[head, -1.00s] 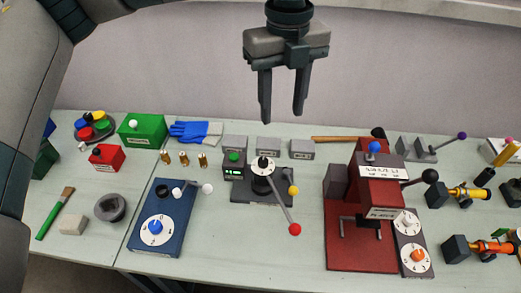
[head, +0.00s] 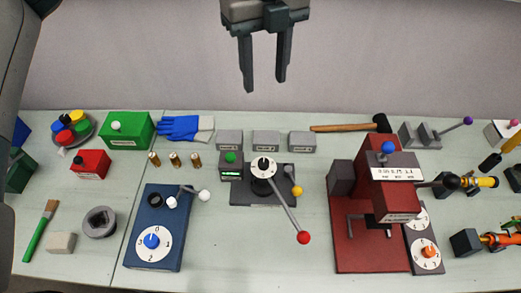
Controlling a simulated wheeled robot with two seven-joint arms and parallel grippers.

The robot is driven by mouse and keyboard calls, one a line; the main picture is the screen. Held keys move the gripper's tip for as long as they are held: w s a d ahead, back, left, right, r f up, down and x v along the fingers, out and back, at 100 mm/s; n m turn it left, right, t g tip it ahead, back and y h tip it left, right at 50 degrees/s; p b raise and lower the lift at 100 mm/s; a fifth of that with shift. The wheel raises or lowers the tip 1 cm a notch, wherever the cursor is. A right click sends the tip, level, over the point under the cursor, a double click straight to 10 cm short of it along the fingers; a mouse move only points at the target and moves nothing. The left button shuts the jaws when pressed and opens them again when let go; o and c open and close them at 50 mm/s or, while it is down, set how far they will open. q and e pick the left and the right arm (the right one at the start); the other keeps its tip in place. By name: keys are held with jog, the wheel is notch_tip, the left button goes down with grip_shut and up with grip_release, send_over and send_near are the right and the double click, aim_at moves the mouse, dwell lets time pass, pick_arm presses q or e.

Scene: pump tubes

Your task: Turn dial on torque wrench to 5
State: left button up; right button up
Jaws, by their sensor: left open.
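What looks like the torque wrench is a dark grey device (head: 282,172) in the middle of the table. On top it has a round white dial (head: 263,167) with a small black knob; the dial's marks are too small to read. A long grey lever runs from it toward the front right and ends in a red ball (head: 304,238). A yellow ball (head: 297,191) sits beside the lever. My left gripper (head: 264,83) is open and empty, fingers down, high up in front of the wall and apart from the device. My right gripper is not in view.
A blue box (head: 157,252) with a white dial and blue knob stands at front left. A red press (head: 365,252) with an orange-knobbed dial (head: 426,254) stands to the right. Grey blocks (head: 266,141) and a hammer (head: 350,127) lie behind.

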pick_arm(q)
jog(key=f, duration=0.2)
jog(key=b, duration=1)
send_over(263, 162)
notch_tip(263, 162, down, 8)
jog(key=shift+w, duration=0.1)
jog(key=shift+p, duration=0.3)
notch_tip(263, 162, down, 16)
jog(key=p, duration=0.6)
jog(key=shift+f, duration=0.7)
